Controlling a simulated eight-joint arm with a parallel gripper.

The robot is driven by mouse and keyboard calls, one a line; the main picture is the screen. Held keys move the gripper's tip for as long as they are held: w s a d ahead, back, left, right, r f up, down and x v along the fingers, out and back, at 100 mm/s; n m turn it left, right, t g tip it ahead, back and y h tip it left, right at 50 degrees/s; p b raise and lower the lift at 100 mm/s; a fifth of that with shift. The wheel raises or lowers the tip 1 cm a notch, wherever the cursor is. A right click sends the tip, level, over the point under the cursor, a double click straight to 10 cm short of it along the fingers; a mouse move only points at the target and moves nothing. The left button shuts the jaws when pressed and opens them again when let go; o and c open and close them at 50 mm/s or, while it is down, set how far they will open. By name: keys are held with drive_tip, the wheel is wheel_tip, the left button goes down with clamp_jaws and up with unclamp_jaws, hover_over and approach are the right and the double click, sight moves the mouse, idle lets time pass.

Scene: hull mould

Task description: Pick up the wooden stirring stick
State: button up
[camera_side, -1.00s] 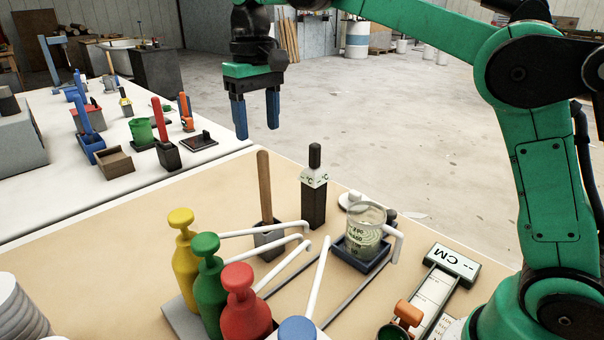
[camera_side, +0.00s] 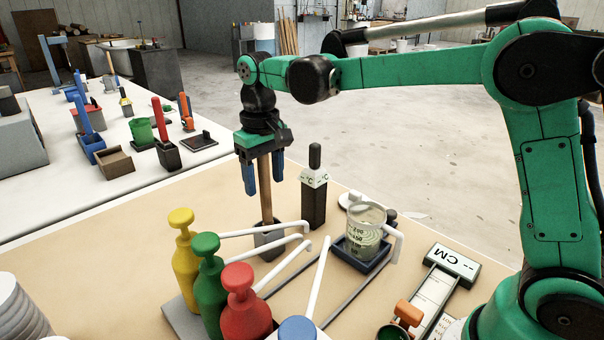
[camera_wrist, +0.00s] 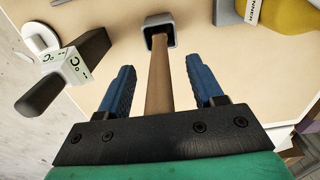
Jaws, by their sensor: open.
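The wooden stirring stick (camera_side: 266,195) stands upright in a small dark grey holder (camera_side: 268,238) on the tan table. My gripper (camera_side: 264,190) is above the holder, pointing down, with its blue fingers open on either side of the stick. In the wrist view the stick (camera_wrist: 158,80) runs between the two blue fingers (camera_wrist: 160,75), with a gap on each side. Its lower end sits in the grey holder (camera_wrist: 158,27). The top of the stick is hidden by my gripper.
A dark thermometer block (camera_side: 314,195) stands just right of the stick. A glass beaker (camera_side: 364,232) is further right. Yellow (camera_side: 184,260), green (camera_side: 208,285) and red (camera_side: 243,310) pump bottles with white spouts stand in front. A white table (camera_side: 130,165) with tools lies behind left.

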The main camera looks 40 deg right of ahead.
clamp_jaws()
